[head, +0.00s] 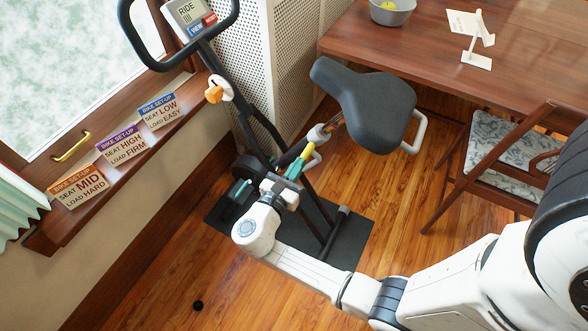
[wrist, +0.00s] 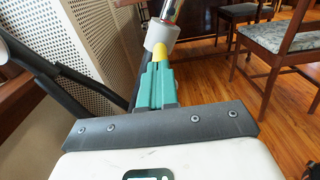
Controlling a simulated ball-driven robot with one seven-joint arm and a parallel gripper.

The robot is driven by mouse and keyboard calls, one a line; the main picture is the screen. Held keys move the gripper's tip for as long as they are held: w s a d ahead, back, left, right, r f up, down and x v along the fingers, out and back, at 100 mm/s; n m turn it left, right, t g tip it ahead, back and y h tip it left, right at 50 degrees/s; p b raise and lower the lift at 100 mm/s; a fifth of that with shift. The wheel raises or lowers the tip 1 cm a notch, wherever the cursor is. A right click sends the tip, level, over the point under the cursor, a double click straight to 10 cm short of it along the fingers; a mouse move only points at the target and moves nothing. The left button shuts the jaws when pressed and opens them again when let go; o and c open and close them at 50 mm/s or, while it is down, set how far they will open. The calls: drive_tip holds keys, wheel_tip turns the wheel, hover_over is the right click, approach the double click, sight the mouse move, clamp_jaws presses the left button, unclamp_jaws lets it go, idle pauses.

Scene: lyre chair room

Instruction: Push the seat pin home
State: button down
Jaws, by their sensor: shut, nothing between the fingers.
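The exercise bike's dark saddle (head: 365,105) sits on a metal seat post (head: 338,122) that enters a pale collar (head: 319,134). The collar also shows in the wrist view (wrist: 161,35). My gripper (head: 299,163) is shut and empty, its green fingers (wrist: 156,86) pointing at the collar from below. A yellow piece (wrist: 160,55) lies between fingertips and collar; I cannot tell whether it is the pin's head or part of the fingertips. It appears close to or touching the collar. How deep the seat pin sits is hidden.
Handlebars with a RIDE console (head: 187,14) and an orange knob (head: 214,94) stand at left. Setup cards, including SEAT MID LOAD HARD (head: 79,186), line the sill. A table (head: 430,45) bears a grey bowl (head: 392,14); a chair (head: 500,150) stands right.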

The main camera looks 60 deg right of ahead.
drive_tip(key=shift+d, duration=0.25)
drive_tip(key=a, duration=1.1)
drive_tip(key=shift+s, duration=0.2)
drive_tip(key=shift+s, duration=0.1)
drive_tip(key=s+d+m+g+y+p, duration=0.3)
drive_tip(key=s+m+y+p, duration=0.3)
drive_tip(key=s+m+y, duration=0.45)
drive_tip(key=s+a+r+m+t+y+p, duration=0.3)
drive_tip(key=a+r+m+y, duration=0.2)
drive_tip(key=r+m+y, duration=0.2)
drive_tip(key=shift+a+m, duration=0.25)
drive_tip(key=shift+m, duration=0.4)
